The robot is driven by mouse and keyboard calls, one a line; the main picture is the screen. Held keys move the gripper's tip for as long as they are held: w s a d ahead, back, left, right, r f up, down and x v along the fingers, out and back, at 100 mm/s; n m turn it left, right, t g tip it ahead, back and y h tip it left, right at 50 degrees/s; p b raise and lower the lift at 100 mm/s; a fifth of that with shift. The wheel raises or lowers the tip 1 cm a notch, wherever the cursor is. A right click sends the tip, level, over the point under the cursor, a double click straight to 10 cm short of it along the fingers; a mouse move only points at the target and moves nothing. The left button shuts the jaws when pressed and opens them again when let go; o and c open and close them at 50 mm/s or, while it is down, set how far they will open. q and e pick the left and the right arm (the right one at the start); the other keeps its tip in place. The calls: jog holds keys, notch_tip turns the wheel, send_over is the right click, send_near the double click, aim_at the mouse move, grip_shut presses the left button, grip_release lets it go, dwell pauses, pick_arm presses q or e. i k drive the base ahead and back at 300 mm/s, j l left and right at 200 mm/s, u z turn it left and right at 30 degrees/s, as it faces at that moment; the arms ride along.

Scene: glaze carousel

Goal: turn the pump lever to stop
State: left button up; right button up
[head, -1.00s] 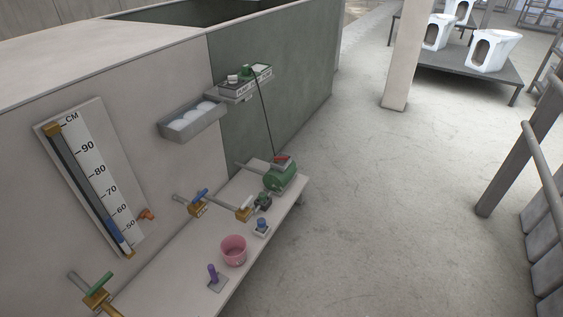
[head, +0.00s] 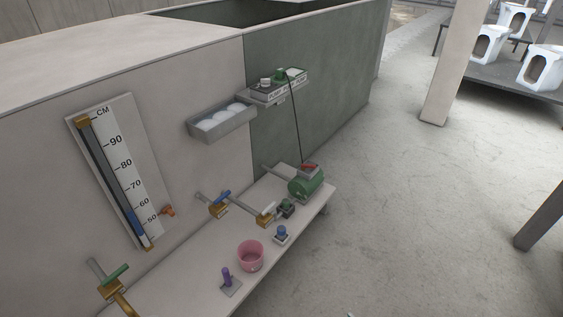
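A green pump (head: 304,188) sits at the far end of the low bench against the wall. A dark cable runs from the pump up to a small wall shelf (head: 277,94) with a partly readable label that seems to start with "PUMP". Neither of my grippers shows clearly in the head view. Only a tiny pale tip shows at the bottom edge, and I cannot tell what it is.
The bench (head: 190,284) also holds a pink bucket (head: 250,257), a purple-handled piece (head: 226,277) and several valves. A level gauge (head: 121,170) and a grey tray (head: 222,125) hang on the wall. Open floor (head: 400,220) lies to the right, with a pillar (head: 452,70) beyond.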

aim_at(304, 165)
jog(key=i+l+u, duration=0.2)
jog(key=l+u, duration=0.25)
jog(key=i+l+u, duration=0.2)
jog(key=l, duration=0.2)
jog(key=i+l+u, duration=0.15)
jog(key=l, duration=0.3)
jog(key=l+u, duration=0.1)
jog(key=l, duration=0.4)
jog(key=i+l, duration=0.1)
jog(key=l, duration=0.5)
jog(key=i+l, duration=0.15)
jog(key=l, duration=0.4)
jog(key=i+l+u, duration=0.1)
jog(key=l, duration=0.5)
jog(key=i+l, duration=0.1)
jog(key=l, duration=0.45)
jog(key=i+l, duration=0.1)
jog(key=l, duration=0.5)
jog(key=i+l, duration=0.35)
jog(key=i+u, duration=0.05)
jog(key=i, duration=0.05)
